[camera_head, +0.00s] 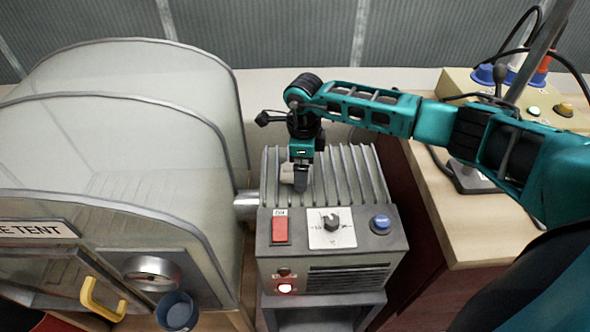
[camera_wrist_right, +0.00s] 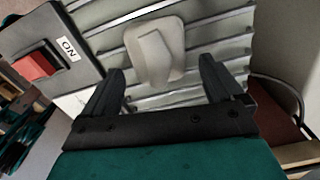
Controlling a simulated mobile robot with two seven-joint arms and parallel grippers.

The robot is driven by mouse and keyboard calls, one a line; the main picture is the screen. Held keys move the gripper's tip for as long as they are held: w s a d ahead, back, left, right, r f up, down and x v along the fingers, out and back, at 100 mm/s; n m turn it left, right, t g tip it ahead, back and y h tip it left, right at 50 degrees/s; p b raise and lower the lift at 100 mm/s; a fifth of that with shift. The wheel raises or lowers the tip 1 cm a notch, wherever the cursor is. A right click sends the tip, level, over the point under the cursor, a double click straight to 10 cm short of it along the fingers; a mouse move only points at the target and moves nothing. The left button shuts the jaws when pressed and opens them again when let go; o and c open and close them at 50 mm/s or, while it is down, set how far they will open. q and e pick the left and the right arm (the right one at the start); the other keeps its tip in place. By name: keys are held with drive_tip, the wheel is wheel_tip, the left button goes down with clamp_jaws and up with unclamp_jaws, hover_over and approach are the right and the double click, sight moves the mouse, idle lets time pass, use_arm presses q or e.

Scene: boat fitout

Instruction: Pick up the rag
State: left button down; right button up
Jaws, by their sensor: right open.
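The rag (camera_wrist_right: 155,55) is a pale grey-beige folded piece lying on the ribbed top of a grey machine. In the head view a small part of the rag (camera_head: 287,173) shows beside my gripper, which hides the rest. My right gripper (camera_head: 300,182) is above the machine's ribs, pointing down at the rag. In the wrist view my right gripper (camera_wrist_right: 163,88) is open, its two dark fingers apart with nothing held between them. The rag lies just beyond the fingertips, between their lines. My left gripper is not in view.
A clear-walled tent (camera_head: 120,150) stands close on the left. A wooden bench (camera_head: 470,225) with a control box (camera_head: 540,100) is at right.

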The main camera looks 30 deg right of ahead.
drive_tip(key=shift+f, duration=0.2)
drive_tip(key=c, duration=1.1)
drive_tip(key=shift+r, duration=0.1)
drive_tip(key=shift+c, duration=0.2)
